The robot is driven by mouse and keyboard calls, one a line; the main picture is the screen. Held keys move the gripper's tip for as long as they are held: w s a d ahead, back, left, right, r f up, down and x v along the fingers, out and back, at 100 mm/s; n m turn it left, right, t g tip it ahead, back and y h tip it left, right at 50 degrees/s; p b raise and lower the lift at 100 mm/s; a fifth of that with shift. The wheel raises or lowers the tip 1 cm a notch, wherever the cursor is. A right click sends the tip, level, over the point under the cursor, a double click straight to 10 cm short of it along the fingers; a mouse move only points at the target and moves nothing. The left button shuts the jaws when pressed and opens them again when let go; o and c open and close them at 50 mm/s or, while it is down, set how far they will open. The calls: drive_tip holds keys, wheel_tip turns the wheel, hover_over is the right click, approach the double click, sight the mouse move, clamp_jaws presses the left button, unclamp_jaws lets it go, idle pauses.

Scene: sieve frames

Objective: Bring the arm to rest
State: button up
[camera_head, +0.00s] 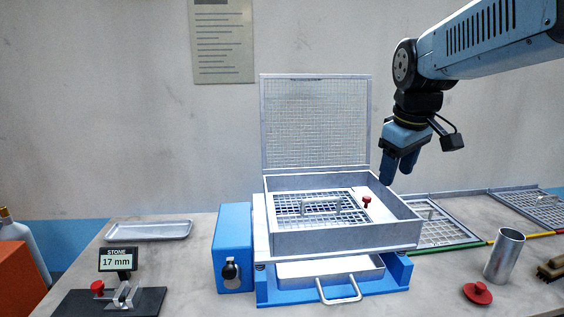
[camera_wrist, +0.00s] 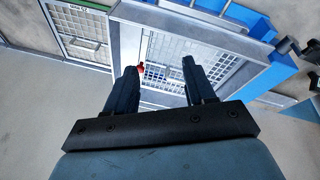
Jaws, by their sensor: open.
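My gripper (camera_head: 400,170) hangs from my blue-grey arm, above the right rear corner of the sieve box, and points down. In the wrist view my gripper (camera_wrist: 158,80) shows two dark fingers well apart with nothing between them. Below and beyond it is the grey sieve box (camera_head: 345,238) with its mesh lid (camera_head: 316,125) raised upright at the back. A sieve frame (camera_head: 300,207) with a handle lies inside the box. A red knob (camera_head: 367,201) sits at its right side and also shows in the wrist view (camera_wrist: 141,68).
The blue shaker base (camera_head: 385,290) holds a tray with a handle (camera_head: 340,288). Left are a display reading 17 mm (camera_head: 116,261) and an empty metal tray (camera_head: 148,231). Right are spare sieve frames (camera_head: 440,222), a metal cup (camera_head: 504,256), a red lid (camera_head: 478,292) and a brush (camera_head: 553,268).

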drive_tip(key=s+f+m+t, duration=0.1)
drive_tip(key=s+f+m, duration=0.1)
drive_tip(key=s, duration=0.3)
drive_tip(key=s+f+m+t, duration=0.1)
drive_tip(key=s+f+m, duration=0.1)
drive_tip(key=s+m, duration=0.2)
drive_tip(key=shift+s+f+y, duration=0.3)
drive_tip(key=shift+s, duration=0.9)
drive_tip(key=shift+d, duration=0.1)
